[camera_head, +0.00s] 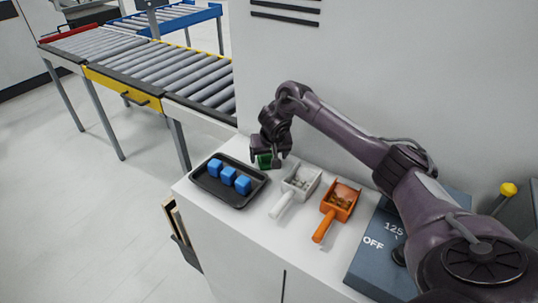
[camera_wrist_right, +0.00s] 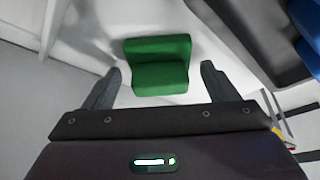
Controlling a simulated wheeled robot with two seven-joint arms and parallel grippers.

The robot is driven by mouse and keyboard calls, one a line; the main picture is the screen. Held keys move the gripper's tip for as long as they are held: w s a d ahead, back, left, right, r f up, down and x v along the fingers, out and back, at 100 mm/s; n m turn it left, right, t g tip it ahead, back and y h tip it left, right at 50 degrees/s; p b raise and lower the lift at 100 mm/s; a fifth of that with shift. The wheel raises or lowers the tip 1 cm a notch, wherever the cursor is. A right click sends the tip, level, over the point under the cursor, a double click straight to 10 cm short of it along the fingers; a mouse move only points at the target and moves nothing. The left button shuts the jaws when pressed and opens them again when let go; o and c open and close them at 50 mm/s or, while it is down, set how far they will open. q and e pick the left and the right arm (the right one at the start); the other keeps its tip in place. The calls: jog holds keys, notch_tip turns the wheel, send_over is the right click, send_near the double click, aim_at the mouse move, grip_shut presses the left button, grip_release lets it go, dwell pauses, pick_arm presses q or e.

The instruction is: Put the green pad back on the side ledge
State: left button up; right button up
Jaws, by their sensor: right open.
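The green pad (camera_head: 264,161) is on the white side ledge (camera_head: 255,217), at its back edge near the machine wall, partly hidden by my right gripper (camera_head: 268,157). In the right wrist view, the green pad (camera_wrist_right: 160,68) shows as an L-like block between the two open fingers of my right gripper (camera_wrist_right: 161,72). Gaps show on both sides, so the fingers do not touch it. My right arm reaches in from the right. My left gripper is not in view.
A black tray (camera_head: 203,184) with blue cubes (camera_head: 228,176) stands to the left of the gripper. A white scoop (camera_head: 300,180), an orange scoop (camera_head: 338,202) and a blue-grey OFF panel (camera_head: 372,255) lie to the right. A roller conveyor (camera_head: 190,75) is behind left.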

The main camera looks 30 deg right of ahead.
jog(key=shift+r, duration=0.15)
jog(key=v, duration=0.2)
jog(key=p+v, duration=0.1)
jog(key=v, duration=0.1)
jog(key=shift+d+r, duration=0.1)
jog(key=shift+r, duration=0.35)
jog(key=p+v, duration=0.5)
jog(key=v, duration=0.2)
jog(key=shift+s+p, duration=0.2)
jog(key=shift+p, duration=0.15)
